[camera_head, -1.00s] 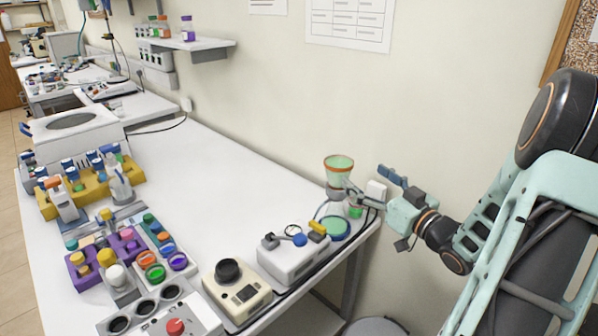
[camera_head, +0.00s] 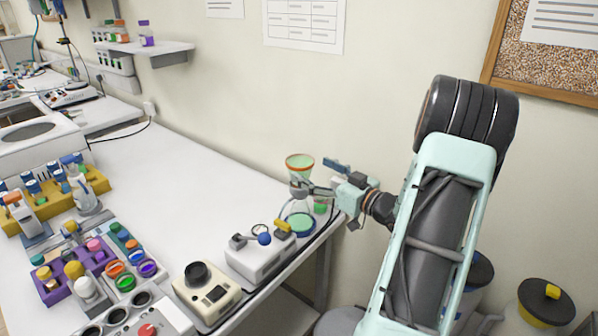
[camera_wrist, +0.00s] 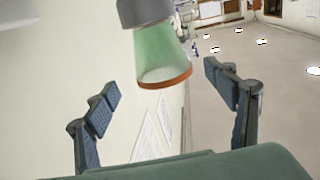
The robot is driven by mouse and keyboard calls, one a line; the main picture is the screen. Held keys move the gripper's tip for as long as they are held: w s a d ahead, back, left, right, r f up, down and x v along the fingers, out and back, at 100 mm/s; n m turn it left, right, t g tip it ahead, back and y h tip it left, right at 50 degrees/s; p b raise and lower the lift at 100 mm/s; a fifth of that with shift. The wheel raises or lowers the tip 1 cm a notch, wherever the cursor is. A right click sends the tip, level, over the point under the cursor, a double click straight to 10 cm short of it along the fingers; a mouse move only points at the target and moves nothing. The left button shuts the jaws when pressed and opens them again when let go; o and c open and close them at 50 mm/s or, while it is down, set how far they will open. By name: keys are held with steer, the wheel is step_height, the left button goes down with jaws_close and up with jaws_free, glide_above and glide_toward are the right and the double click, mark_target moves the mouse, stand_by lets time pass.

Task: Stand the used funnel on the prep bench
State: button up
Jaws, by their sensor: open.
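The funnel (camera_head: 300,164) is pale green with an orange rim and stands wide end up at the right end of the bench, above a clear vessel and a round teal disc (camera_head: 300,222). It also shows in the wrist view (camera_wrist: 163,55), with a grey collar at its narrow end. My gripper (camera_head: 318,178) is just right of the funnel in the head view. In the wrist view its two fingers (camera_wrist: 161,80) are wide apart, with the funnel seen between them. I see no finger contact. What supports the funnel is partly hidden by the fingers.
The white bench (camera_head: 190,185) has a large clear area in its middle. A white device (camera_head: 260,258) and a cream device (camera_head: 207,290) stand along its front edge. Purple and yellow racks with bottles fill the left. The wall runs close behind the funnel.

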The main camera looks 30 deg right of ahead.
mark_target(301, 162)
steer(key=w, duration=0.2)
steer(key=w+a+p, duration=0.1)
steer(key=w, duration=0.2)
steer(key=shift+a+r, duration=0.15)
steer(key=shift+r, duration=0.05)
steer(key=shift+s, duration=0.1)
steer(key=c, duration=1.4)
steer(key=shift+r, duration=0.1)
steer(key=shift+r, duration=0.2)
step_height(301, 162, up, 3)
steer(key=shift+s, duration=0.15)
steer(key=s+a+r, duration=0.2)
steer(key=s+r, duration=0.1)
steer(key=s, duration=0.1)
steer(key=s+a+r, duration=0.2)
steer(key=s+r, duration=0.1)
steer(key=s, duration=0.1)
steer(key=s+a+r, duration=0.2)
steer(key=s+r, duration=0.1)
steer(key=s, duration=0.1)
steer(key=shift+s+r+b, duration=0.2)
steer(key=shift+b, duration=0.15)
